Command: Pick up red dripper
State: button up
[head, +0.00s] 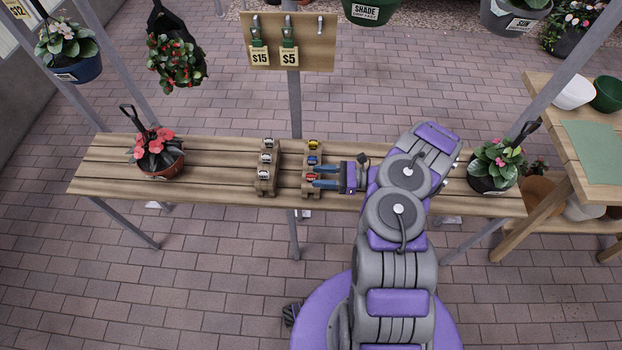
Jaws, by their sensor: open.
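A small red dripper (311,177) sits at the near end of the right wooden holder (313,152) on the slatted bench. A blue dripper (312,160) and a yellow one (313,143) sit behind it in the same holder. My gripper (315,176) reaches in from the right with its two blue fingers apart. The fingertips are at the red dripper, one on its far side and one on its near side. I cannot tell whether they touch it.
A second wooden holder (267,187) with several small pieces stands to the left. Potted flowers stand on the bench at left (157,155) and right (494,165). A price board (288,42) hangs behind. The bench (220,170) is clear between the left pot and the holders.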

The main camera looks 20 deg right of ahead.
aim_at(305, 179)
jog(key=shift+b+x, duration=0.85)
jog(key=shift+x, duration=1.75)
jog(key=shift+w, duration=0.15)
jog(key=shift+c, duration=0.3)
jog(key=shift+d, duration=0.1)
jog(key=c, duration=0.8)
